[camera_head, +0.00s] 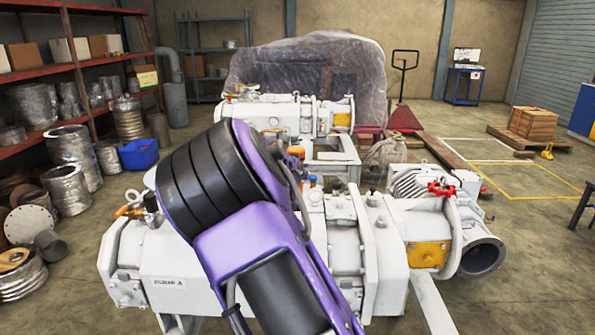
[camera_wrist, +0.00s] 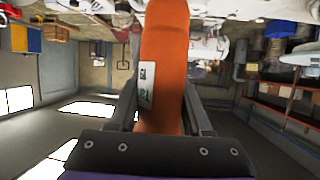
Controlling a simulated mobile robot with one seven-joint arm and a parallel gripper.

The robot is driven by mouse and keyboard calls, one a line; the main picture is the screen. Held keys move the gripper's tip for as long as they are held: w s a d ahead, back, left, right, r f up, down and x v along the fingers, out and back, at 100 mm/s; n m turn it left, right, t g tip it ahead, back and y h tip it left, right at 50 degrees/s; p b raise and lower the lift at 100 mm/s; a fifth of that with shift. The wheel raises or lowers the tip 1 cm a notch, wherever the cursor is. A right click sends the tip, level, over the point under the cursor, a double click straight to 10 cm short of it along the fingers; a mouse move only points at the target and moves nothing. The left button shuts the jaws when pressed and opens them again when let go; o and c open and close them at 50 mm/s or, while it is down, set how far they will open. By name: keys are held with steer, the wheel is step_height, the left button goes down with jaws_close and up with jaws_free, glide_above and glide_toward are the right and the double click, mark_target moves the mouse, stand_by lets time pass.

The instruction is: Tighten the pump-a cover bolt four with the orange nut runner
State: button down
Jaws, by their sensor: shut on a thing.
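The white pump labelled "PUMP A" (camera_head: 140,268) stands in the foreground of the head view, partly hidden behind my purple arm. The orange nut runner (camera_wrist: 164,45) fills the middle of the wrist view, with a small pale label on its side. My gripper (camera_wrist: 162,78) is shut on it, one dark finger on each side. In the head view my gripper is hidden behind my own arm; a small orange patch shows beside the arm, but I cannot tell what it is. Cover bolt four and the tool's working end cannot be made out.
A second white pump (camera_head: 295,117) stands behind, before a plastic-wrapped bulk (camera_head: 305,70). A red valve handle (camera_head: 441,189) sticks up on pump A's right side. Shelves (camera_head: 75,70) and metal ducts line the left. A wooden crate (camera_head: 533,122) sits right; the floor there is fairly open.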

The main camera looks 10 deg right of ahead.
steer(key=shift+r, duration=0.2)
steer(key=shift+f+b, duration=1.9)
steer(key=shift+f, duration=0.95)
steer(key=shift+f+b, duration=0.3)
steer(key=shift+f, duration=0.3)
steer(key=shift+r, duration=0.1)
steer(key=c, duration=1)
jaws_free()
jaws_close()
